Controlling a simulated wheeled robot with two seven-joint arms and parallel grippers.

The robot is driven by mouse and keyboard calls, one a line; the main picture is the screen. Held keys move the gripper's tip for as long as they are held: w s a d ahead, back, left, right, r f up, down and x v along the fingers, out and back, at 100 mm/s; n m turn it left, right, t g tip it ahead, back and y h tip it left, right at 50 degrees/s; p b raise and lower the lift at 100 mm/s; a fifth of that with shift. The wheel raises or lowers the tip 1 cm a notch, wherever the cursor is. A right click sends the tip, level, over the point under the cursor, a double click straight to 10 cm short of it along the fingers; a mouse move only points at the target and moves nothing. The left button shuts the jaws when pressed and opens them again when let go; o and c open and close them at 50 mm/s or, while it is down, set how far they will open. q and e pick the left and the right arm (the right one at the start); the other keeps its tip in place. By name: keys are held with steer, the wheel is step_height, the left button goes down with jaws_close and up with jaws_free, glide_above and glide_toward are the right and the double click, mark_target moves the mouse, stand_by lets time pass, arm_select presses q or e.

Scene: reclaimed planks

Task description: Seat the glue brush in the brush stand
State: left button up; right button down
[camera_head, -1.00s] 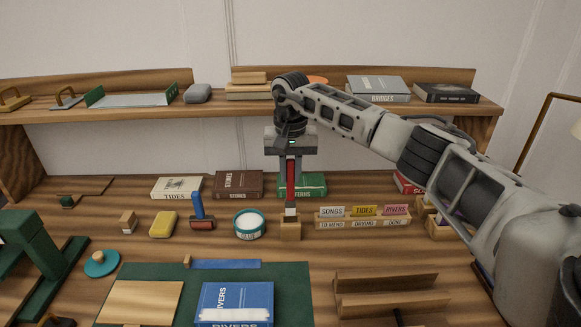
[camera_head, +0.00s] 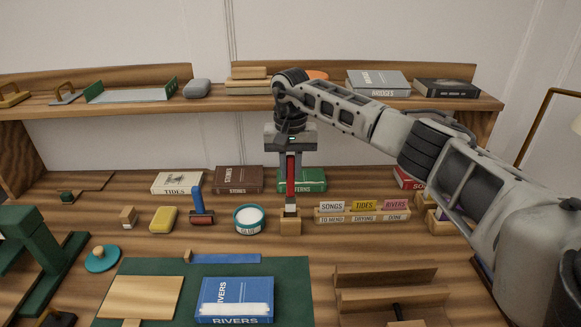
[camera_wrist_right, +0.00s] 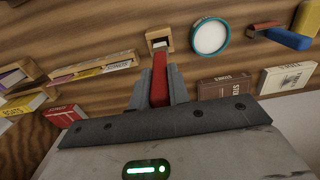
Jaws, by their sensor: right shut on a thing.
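The glue brush (camera_head: 291,175) has a red handle and is held upright, bristle end down. My right gripper (camera_head: 290,153) is shut on its handle from above. The wooden brush stand (camera_head: 290,227) is directly below. The brush's lower end meets the stand's top, and its tip is hidden there. In the right wrist view the red handle (camera_wrist_right: 160,80) runs between the fingers towards the stand (camera_wrist_right: 150,33), its pale lower part in line with the opening. I cannot tell how deep it sits. My left gripper is out of view.
A glue tub (camera_head: 249,220) stands close left of the stand, with a blue-handled roller (camera_head: 200,205) beyond it. A labelled card rack (camera_head: 362,217) is close on the right. A green mat (camera_head: 292,290) lies in front.

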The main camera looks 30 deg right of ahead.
mark_target(291, 196)
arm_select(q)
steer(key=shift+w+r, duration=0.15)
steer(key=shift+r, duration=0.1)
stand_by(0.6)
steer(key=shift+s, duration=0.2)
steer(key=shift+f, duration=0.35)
arm_select(e)
steer(key=shift+f, duration=0.55)
arm_select(q)
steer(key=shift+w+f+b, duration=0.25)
steer(key=shift+b, duration=0.25)
arm_select(e)
steer(key=shift+f, duration=0.5)
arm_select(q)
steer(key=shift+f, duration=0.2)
arm_select(e)
steer(key=shift+f, duration=0.3)
arm_select(q)
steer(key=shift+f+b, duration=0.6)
steer(key=shift+b, duration=0.75)
arm_select(e)
steer(key=shift+f, duration=1.8)
steer(key=c, duration=1.3)
jaws_free()
steer(key=shift+o, duration=0.2)
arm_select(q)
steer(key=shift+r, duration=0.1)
